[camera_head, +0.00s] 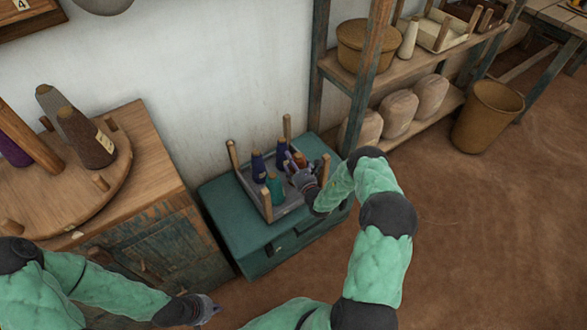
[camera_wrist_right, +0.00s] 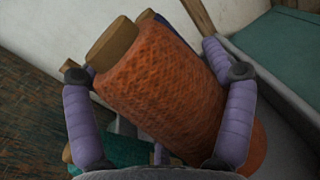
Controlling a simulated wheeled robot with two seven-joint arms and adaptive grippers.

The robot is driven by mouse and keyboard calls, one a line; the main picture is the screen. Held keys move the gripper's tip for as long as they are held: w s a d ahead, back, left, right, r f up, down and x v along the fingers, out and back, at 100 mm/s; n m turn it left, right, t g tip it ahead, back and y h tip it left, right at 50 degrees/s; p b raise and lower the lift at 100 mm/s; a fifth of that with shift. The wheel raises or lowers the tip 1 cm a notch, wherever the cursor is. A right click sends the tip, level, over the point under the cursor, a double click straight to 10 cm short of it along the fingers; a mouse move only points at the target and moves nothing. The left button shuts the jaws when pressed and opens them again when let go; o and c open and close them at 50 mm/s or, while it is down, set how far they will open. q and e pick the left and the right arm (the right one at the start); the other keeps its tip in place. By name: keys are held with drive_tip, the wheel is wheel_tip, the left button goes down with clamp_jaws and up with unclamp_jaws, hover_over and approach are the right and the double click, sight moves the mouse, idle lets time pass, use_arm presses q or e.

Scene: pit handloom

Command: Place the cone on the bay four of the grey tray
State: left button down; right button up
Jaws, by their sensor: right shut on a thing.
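An orange yarn cone (camera_head: 299,159) with a wooden tip is in my right gripper (camera_head: 297,168), over the right part of the grey tray. In the right wrist view the orange cone (camera_wrist_right: 165,85) lies diagonally between the two purple fingers of the gripper (camera_wrist_right: 160,110). Whether its base touches the tray is hidden. The grey tray (camera_head: 290,212) has wooden corner posts and holds two dark blue cones (camera_head: 258,166) (camera_head: 281,153) and a teal cone (camera_head: 274,189). My left gripper (camera_head: 208,308) is low at the front, empty, away from the tray; its jaw opening is unclear.
The tray stands on a teal chest (camera_head: 230,222).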

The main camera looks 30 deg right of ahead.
drive_tip(key=f, duration=0.1)
drive_tip(key=f+b, duration=0.2)
drive_tip(key=f, duration=0.1)
drive_tip(key=shift+w+d, duration=0.25)
drive_tip(key=shift+w, duration=0.1)
drive_tip(key=shift+r, duration=0.1)
drive_tip(key=o, duration=1.2)
